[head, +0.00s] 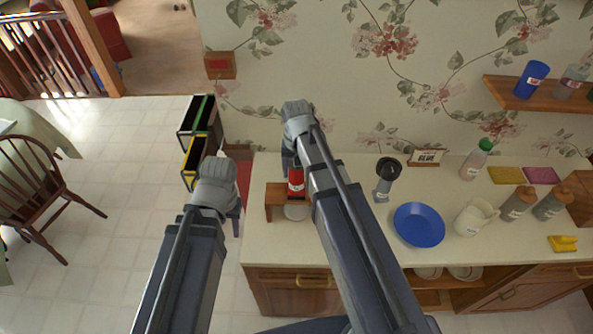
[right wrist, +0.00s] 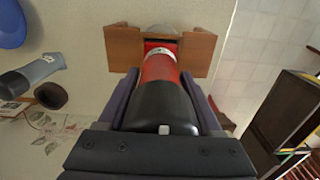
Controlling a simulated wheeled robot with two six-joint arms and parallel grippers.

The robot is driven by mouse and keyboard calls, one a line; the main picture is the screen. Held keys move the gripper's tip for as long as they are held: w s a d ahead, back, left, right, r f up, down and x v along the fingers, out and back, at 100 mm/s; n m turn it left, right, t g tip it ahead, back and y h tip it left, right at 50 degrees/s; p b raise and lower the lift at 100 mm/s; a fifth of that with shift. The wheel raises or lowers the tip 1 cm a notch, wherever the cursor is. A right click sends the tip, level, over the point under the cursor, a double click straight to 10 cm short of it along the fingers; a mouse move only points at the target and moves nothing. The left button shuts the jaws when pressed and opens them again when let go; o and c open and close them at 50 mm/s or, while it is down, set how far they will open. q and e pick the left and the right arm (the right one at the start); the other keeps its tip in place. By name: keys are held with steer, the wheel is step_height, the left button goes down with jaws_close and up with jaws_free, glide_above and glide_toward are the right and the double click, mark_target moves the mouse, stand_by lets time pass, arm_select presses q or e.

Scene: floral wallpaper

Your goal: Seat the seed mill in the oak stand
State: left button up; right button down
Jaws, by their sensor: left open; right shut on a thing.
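The seed mill, a red cylinder with a white label (head: 296,184) and a black end, is held in my right gripper (head: 291,165). In the right wrist view the fingers (right wrist: 158,80) close on both sides of the mill (right wrist: 158,66). The brown oak stand (head: 275,195) is at the counter's left end. In the right wrist view the mill's red end overlaps the gap between the two sides of the stand (right wrist: 122,48); I cannot tell whether it rests there. My right arm hides part of both. My left gripper (head: 236,218) is open and empty, left of the counter.
A pale round dish (head: 297,211) is by the stand. Black bins (head: 197,150) are on the floor at left. A shelf (head: 520,100) is on the wall.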

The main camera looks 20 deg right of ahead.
steer(key=shift+f+b, duration=1.3)
jaws_free()
steer(key=shift+r, duration=0.1)
stand_by(0.4)
step_height(320, 180, up, 8)
steer(key=p, duration=0.8)
